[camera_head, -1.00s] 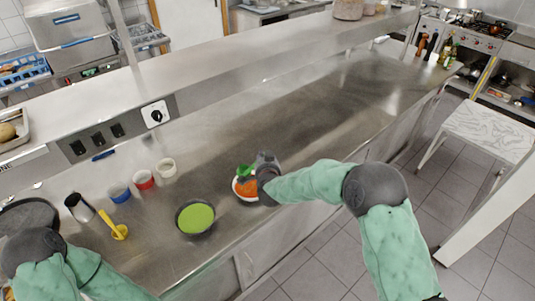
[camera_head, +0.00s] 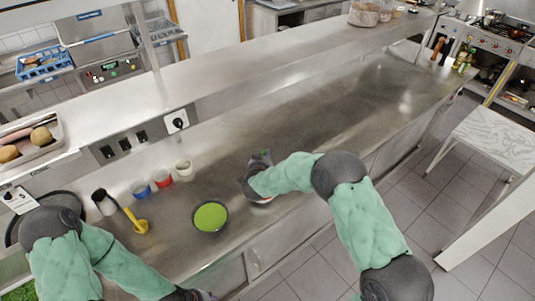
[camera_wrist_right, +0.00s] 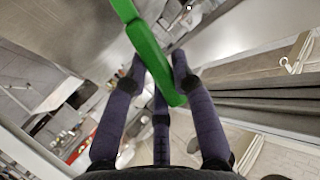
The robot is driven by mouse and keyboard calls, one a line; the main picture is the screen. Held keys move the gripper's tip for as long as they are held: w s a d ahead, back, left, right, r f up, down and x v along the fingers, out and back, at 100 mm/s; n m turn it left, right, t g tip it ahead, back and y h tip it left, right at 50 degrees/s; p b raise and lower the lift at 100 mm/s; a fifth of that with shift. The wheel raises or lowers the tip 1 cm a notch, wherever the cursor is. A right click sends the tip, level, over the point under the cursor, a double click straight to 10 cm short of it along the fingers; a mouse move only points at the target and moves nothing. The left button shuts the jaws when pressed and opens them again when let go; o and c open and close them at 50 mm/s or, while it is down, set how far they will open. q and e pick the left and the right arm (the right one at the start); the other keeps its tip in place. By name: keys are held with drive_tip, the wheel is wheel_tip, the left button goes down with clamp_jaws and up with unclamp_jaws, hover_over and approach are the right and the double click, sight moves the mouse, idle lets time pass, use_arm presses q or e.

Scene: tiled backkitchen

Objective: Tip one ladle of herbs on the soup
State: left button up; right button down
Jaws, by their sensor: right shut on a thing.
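My right gripper (camera_head: 262,168) is over the counter, right of a dark bowl with smooth green content (camera_head: 210,216). In the right wrist view its fingers (camera_wrist_right: 162,85) are closed around a bright green ladle-like utensil (camera_wrist_right: 150,55), whose far end leaves the top of the picture. I cannot see whether its scoop holds anything. A bowl (camera_head: 263,200) under the gripper shows only a thin rim; the gripper hides its content. My left gripper (camera_head: 190,294) is only partly in view at the bottom edge, and its fingers are hidden.
A blue cup (camera_head: 141,188), a red cup (camera_head: 162,178) and a white cup (camera_head: 184,170) stand behind. A raised shelf (camera_head: 250,75) runs along the back. The counter to the right is clear.

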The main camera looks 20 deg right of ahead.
drive_tip(key=a+r+p, duration=0.1)
drive_tip(key=p, duration=0.1)
drive_tip(key=w+a+r+n+p, duration=0.1)
drive_tip(key=p, duration=0.1)
drive_tip(key=w+a+r+n+g+h+p, duration=0.1)
drive_tip(key=a+p, duration=0.1)
drive_tip(key=shift+w, duration=0.15)
idle(0.6)
